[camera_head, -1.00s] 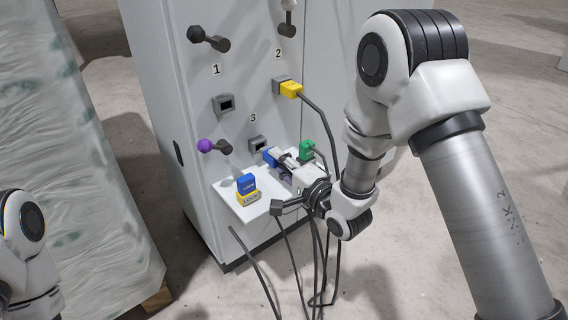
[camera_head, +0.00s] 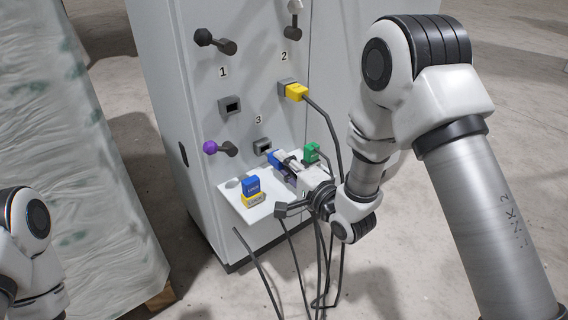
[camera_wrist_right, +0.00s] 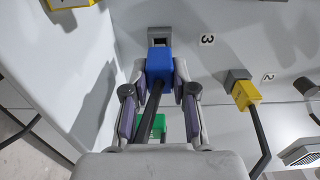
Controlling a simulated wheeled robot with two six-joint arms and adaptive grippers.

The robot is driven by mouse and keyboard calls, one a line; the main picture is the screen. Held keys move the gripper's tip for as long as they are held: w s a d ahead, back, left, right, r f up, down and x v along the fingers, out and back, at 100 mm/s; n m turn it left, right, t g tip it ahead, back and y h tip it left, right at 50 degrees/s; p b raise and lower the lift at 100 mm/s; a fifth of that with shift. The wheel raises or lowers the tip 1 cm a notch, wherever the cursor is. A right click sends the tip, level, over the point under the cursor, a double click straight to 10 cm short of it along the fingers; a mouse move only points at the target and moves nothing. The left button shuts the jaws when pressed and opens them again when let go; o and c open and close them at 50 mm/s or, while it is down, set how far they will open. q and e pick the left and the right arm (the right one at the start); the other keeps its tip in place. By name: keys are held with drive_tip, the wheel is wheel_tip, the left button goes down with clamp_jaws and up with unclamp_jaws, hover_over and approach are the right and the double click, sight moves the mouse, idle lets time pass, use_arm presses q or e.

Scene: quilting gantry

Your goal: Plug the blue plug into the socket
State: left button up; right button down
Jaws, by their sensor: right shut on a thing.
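My right gripper (camera_head: 284,163) is shut on the blue plug (camera_head: 274,157), in front of the cabinet's lower part. In the right wrist view, the blue plug (camera_wrist_right: 160,64) sits between the two fingers (camera_wrist_right: 158,90), with its black cable running back towards the wrist. The grey socket (camera_head: 263,146) by the number 3 is right in front of the plug. It also shows in the wrist view (camera_wrist_right: 159,34), its dark opening visible just beyond the plug. I cannot tell whether plug and socket touch. My left gripper is out of view.
A green plug (camera_head: 311,152) stands close beside the gripper. A yellow plug (camera_head: 296,92) sits in socket 2. Socket 1 (camera_head: 231,105) is empty. A shelf (camera_head: 233,199) carries blue and yellow lock blocks (camera_head: 252,191). Knobs stick out, one purple (camera_head: 210,148). Cables hang below.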

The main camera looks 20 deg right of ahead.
idle(0.4)
drive_tip(key=shift+p, duration=0.5)
drive_tip(key=shift+p+x, duration=0.55)
drive_tip(key=shift+x, duration=0.95)
drive_tip(key=c, duration=0.9)
unclamp_jaws()
drive_tip(key=shift+o, duration=0.2)
drive_tip(key=v, duration=1.2)
